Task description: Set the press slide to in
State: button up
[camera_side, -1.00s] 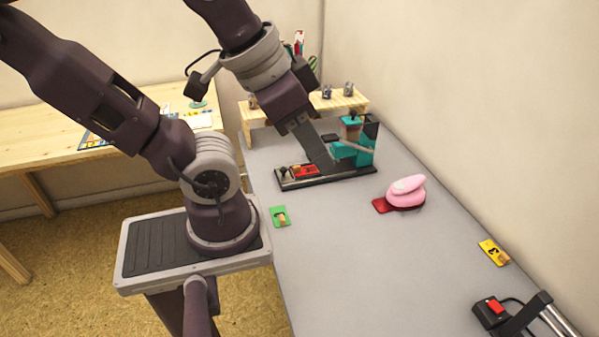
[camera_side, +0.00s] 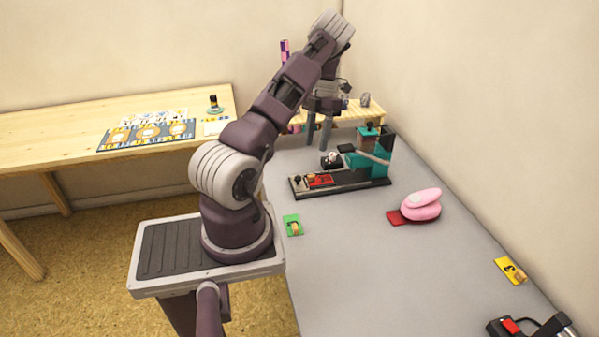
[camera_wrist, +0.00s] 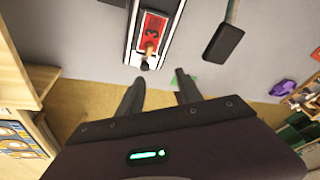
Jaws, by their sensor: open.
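The teal press (camera_side: 381,154) stands at the right end of a black base on the grey table. Its slide (camera_side: 320,181) carries a red plate and sits toward the base's left end, clear of the teal body. In the wrist view the slide shows as a red numbered plate (camera_wrist: 153,25) on a black and white track, with a tan peg on it and a dark knob (camera_wrist: 145,66) at the track's end. My gripper (camera_side: 318,132) is open and empty, above and behind the base. In the wrist view its fingers (camera_wrist: 159,90) are apart, with nothing between them.
A pink punch (camera_side: 422,205) on a red card stands right of the press. A green card (camera_side: 293,225) lies in front and a yellow card (camera_side: 510,270) at the right. A wooden shelf (camera_side: 362,112) is behind. The table's front middle is clear.

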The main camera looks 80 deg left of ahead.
aim_at(298, 177)
jog(key=s+f+n, duration=0.1)
jog(key=f, duration=0.2)
jog(key=s+f+n, duration=0.1)
jog(key=s+f, duration=0.1)
jog(key=f, duration=0.2)
jog(key=s+f+n, duration=0.1)
jog(key=s+f, duration=0.1)
jog(key=f, duration=0.2)
jog(key=shift+s+a+f+g, duration=0.1)
jog(key=shift+a+f+g, duration=0.1)
jog(key=shift+g, duration=0.2)
grip_shut()
dwell(0.6)
